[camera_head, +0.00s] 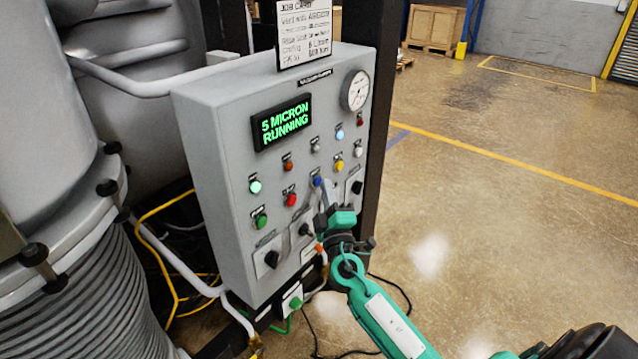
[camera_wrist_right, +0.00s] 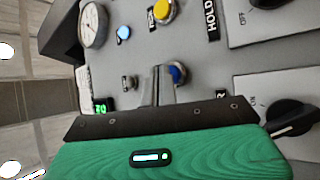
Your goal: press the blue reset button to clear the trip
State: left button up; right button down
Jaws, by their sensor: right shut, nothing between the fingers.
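The blue reset button (camera_head: 317,181) is on the front of the grey control panel (camera_head: 215,150), in the row below the display. It shows in the right wrist view (camera_wrist_right: 178,73), partly behind my fingers. My right gripper (camera_head: 325,188) is shut and empty, its fingertips at the blue button; it also shows in the wrist view (camera_wrist_right: 165,72). I cannot tell whether the tips touch the button. The display (camera_head: 283,122) reads "5 MICRON RUNNING" in green. My left gripper is not in view.
A yellow button (camera_head: 339,166) and a red button (camera_head: 291,200) sit near the blue one. Black rotary knobs (camera_head: 271,259) are lower on the panel. A round gauge (camera_head: 356,90) is at upper right. A large metal vessel (camera_head: 45,110) stands left; open floor lies right.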

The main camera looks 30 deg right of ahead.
jog(key=shift+s+d, duration=0.2)
jog(key=shift+s, duration=0.25)
jog(key=s, duration=0.1)
jog(key=s+d, duration=0.1)
jog(key=s, duration=0.1)
jog(key=s+d+b, duration=0.1)
jog(key=shift+s, duration=0.3)
dwell(0.8)
